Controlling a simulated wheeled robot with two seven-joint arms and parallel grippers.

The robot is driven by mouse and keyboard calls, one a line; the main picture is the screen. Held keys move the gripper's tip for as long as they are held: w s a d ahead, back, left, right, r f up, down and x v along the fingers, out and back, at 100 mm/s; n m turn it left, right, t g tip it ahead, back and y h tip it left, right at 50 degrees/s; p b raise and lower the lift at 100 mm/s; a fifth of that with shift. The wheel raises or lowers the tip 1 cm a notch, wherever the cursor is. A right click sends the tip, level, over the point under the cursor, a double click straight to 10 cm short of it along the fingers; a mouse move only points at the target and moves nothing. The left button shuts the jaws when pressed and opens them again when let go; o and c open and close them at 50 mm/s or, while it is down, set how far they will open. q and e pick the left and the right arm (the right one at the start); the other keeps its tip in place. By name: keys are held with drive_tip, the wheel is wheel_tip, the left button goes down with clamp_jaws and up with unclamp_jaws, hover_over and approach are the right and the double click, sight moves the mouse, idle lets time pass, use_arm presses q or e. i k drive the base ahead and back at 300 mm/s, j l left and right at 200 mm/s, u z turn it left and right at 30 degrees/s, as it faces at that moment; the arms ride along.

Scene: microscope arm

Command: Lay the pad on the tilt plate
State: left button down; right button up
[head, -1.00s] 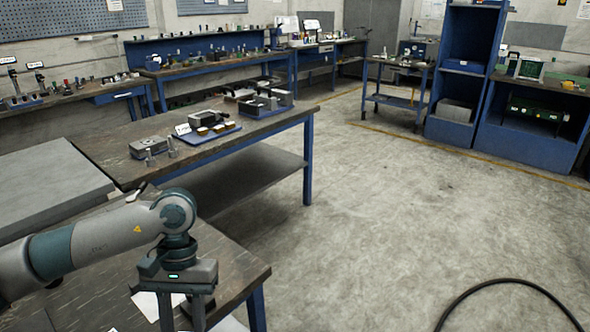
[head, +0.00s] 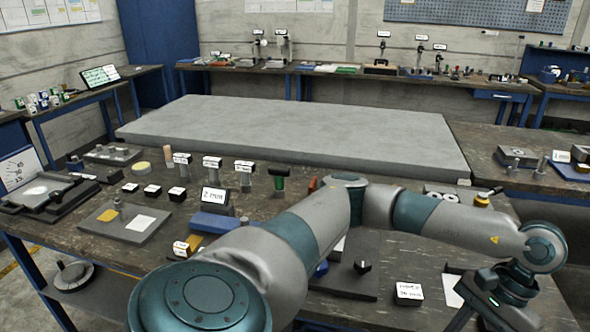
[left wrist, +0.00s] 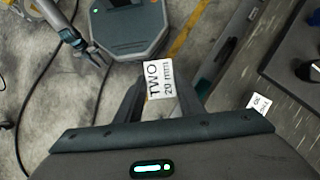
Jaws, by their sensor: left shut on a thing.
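My left gripper (head: 490,300) hangs at the lower right of the head view, beyond the bench's front right corner. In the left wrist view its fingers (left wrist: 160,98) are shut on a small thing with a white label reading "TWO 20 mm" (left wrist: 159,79). Whether this is the pad I cannot tell. A dark plate with a pale round patch (head: 45,192), beside an angle scale card (head: 20,168), stands at the bench's far left and looks like the tilt plate. My right gripper (left wrist: 93,54) shows small at the upper left of the left wrist view; its jaw state is unclear.
A grey slab with a white square (head: 125,222), labelled posts (head: 212,170) and a blue tray (head: 215,222) fill the bench's left half. A white-labelled block (head: 409,292) lies near the front edge. A large grey slab (head: 290,128) lies behind.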

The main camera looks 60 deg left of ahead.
sight(49, 183)
drive_tip(key=k, duration=0.2)
drive_tip(key=u, duration=1.75)
drive_tip(key=i, duration=0.5)
